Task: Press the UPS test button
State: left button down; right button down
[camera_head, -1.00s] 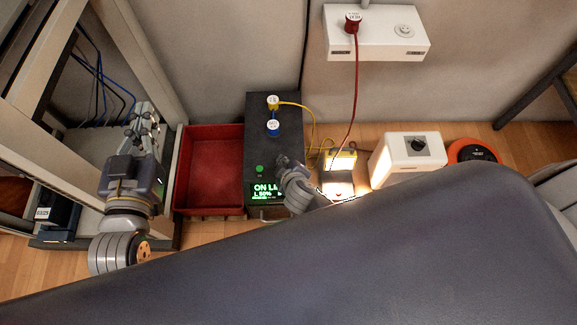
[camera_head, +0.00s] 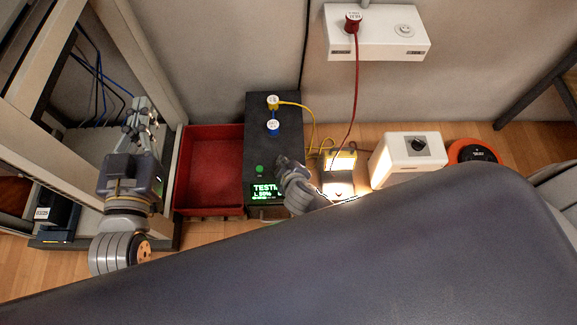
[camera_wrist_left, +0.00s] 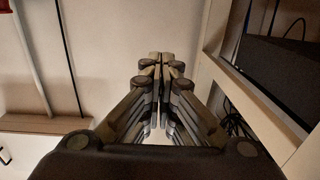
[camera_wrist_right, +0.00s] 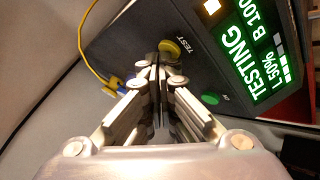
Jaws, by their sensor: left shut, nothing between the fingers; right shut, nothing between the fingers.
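The black UPS (camera_head: 258,150) stands on the floor, its green-lit display (camera_head: 265,190) reading "TESTI..." in the head view. In the right wrist view the display (camera_wrist_right: 258,60) reads "TESTING", with "L 50%" and "B 100". The yellow test button (camera_wrist_right: 171,47), labelled TEST, is there too, with a green button (camera_wrist_right: 210,99) beside it. My right gripper (camera_wrist_right: 158,60) is shut and empty, its tips at the test button's edge; I cannot tell whether they touch. In the head view its tips (camera_head: 281,160) are over the UPS. My left gripper (camera_head: 146,103) is shut and empty near the rack.
A red bin (camera_head: 209,170) stands left of the UPS, beside the rack (camera_head: 95,60). Yellow and blue plugs sit on the UPS top. A lit lamp (camera_head: 341,175), a white box with a dial (camera_head: 407,158) and an orange-black disc (camera_head: 472,152) are to the right.

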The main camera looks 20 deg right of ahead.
pick_arm(q)
jog(key=shift+r, duration=0.2)
jog(key=shift+f, duration=0.1)
pick_arm(e)
jog(key=shift+r, duration=0.1)
jog(key=shift+r+p, duration=0.4)
jog(key=shift+p, duration=0.2)
pick_arm(q)
jog(key=s+a+f+g+y, duration=0.1)
jog(key=s+a+f+g, duration=0.1)
jog(key=f, duration=0.6)
jog(key=shift+s+f+g+p, duration=0.35)
jog(key=shift+s+g, duration=0.15)
jog(key=shift+g, duration=0.9)
pick_arm(e)
jog(key=shift+r, duration=0.25)
